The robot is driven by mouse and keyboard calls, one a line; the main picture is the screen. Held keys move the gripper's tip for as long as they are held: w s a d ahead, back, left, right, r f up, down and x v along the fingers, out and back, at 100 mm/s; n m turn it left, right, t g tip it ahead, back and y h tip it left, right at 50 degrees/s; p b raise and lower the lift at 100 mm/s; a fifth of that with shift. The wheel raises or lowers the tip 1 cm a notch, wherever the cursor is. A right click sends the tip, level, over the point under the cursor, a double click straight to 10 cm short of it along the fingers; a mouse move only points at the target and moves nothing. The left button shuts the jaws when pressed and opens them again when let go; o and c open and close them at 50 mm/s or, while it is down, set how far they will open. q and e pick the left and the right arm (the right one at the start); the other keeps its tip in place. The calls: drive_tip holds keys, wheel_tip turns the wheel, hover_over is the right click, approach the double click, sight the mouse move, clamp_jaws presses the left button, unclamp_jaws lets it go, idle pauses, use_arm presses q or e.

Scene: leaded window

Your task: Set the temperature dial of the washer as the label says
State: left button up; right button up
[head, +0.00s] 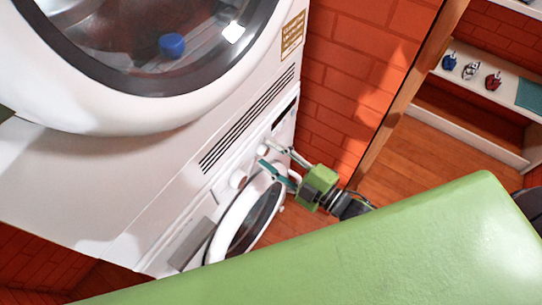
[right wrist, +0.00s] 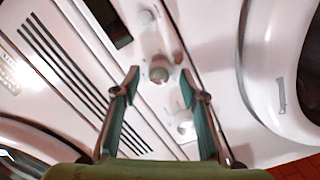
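The white washer (head: 190,228) is the lower machine of a stack, tilted in the head view. Its panel carries round white dials, one (head: 238,179) clear of the gripper and one (head: 262,150) beside the fingers. My right gripper (head: 266,155) is open at the panel. In the right wrist view its fingers stand apart, with a dial (right wrist: 160,72) between and just beyond the tips; contact cannot be told. Other dials (right wrist: 147,18) (right wrist: 185,130) sit on either side. Dial markings are unreadable. A gold label (head: 292,33) is on the upper machine, its text too small. My left gripper is not in view.
The upper machine's large round door (head: 150,110) is above the panel. The washer's round door (head: 247,222) is close below the gripper. A brick wall (head: 345,75) stands to the right, and a shelf (head: 500,92) with small items is beyond it.

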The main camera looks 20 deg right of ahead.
drive_tip(key=shift+w+a, duration=0.1)
drive_tip(key=shift+w, duration=0.1)
drive_tip(key=c, duration=1.1)
